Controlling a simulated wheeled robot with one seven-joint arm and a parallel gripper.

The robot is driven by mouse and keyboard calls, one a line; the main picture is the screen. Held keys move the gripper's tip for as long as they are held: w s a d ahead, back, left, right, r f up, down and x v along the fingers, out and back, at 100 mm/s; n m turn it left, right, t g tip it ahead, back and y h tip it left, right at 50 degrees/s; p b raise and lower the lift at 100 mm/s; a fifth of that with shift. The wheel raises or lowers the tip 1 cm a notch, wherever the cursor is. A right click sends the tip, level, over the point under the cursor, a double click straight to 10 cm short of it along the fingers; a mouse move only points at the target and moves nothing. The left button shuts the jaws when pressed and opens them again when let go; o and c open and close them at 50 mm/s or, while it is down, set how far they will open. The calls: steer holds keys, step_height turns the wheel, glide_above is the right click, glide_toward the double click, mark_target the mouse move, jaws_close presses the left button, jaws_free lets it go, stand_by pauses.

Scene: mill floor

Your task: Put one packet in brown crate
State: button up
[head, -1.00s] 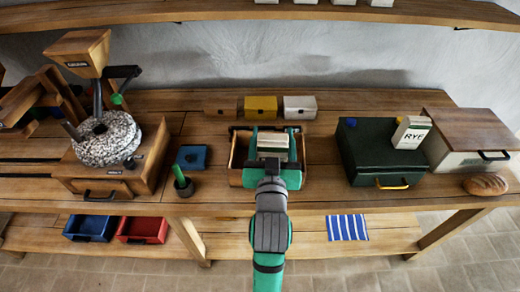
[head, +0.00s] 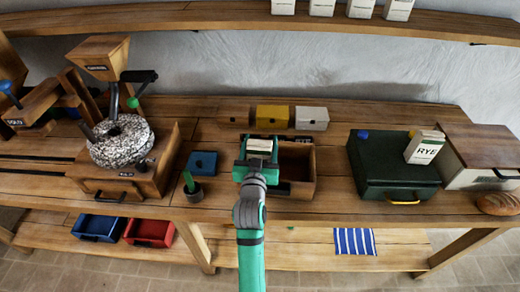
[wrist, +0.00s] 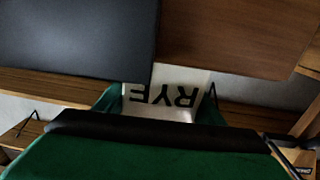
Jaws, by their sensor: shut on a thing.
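My gripper (head: 257,158) is shut on a white packet (head: 260,146) over the left part of the brown crate (head: 314,172). The crate is an open wooden box in the middle of the bench; its right half shows and looks empty, while my gripper hides its left half. In the wrist view the held packet (wrist: 168,92) shows the word RYE upside down between the green fingers. I cannot tell whether it touches the crate. Another RYE packet (head: 424,147) stands on the dark green case to the right, and several more packets (head: 360,8) stand on the upper shelf.
A stone mill (head: 122,142), a blue block (head: 203,163) and a dark pot (head: 193,190) are to the left. The dark green case (head: 390,185) is to the right. Bare bench lies between crate and case.

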steer(key=shift+s+d+f, duration=0.15)
steer(key=shift+f, duration=1.9)
steer(key=o, duration=1.4)
steer(key=shift+f, duration=0.3)
steer(key=shift+s+a+r, duration=0.15)
steer(key=shift+s+r, duration=0.15)
steer(key=shift+s, duration=1.7)
steer(key=shift+s+a+r, duration=0.1)
steer(key=shift+s+r, duration=0.25)
steer(key=shift+s, duration=1.6)
steer(key=shift+s+a+r, duration=0.15)
steer(key=shift+s+r, duration=0.15)
steer(key=shift+s, duration=1.7)
